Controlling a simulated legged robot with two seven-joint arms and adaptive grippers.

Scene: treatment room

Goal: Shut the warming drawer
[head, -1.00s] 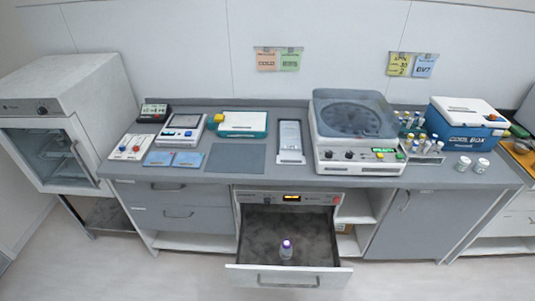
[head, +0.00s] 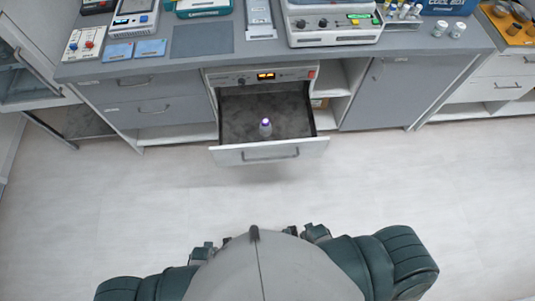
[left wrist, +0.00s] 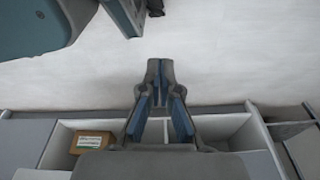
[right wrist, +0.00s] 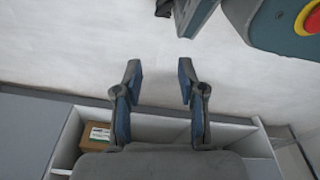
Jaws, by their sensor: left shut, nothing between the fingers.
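The warming drawer (head: 232,155) is pulled out from under the counter, with a bar handle (head: 270,156) on its pale front. The drawer unit's control panel (head: 290,76) with a lit orange display is above the opening. My left gripper (left wrist: 160,70) is shut and empty, its fingertips together. My right gripper (right wrist: 159,72) is open and empty. Both are away from the drawer; in the head view I cannot make out their fingers clearly.
The counter (head: 340,55) above holds several devices. Open shelves with a cardboard box (left wrist: 92,142) show in both wrist views. A grey cabinet door (head: 400,92) is right of the drawer. The floor (head: 400,190) between me and the drawer is clear.

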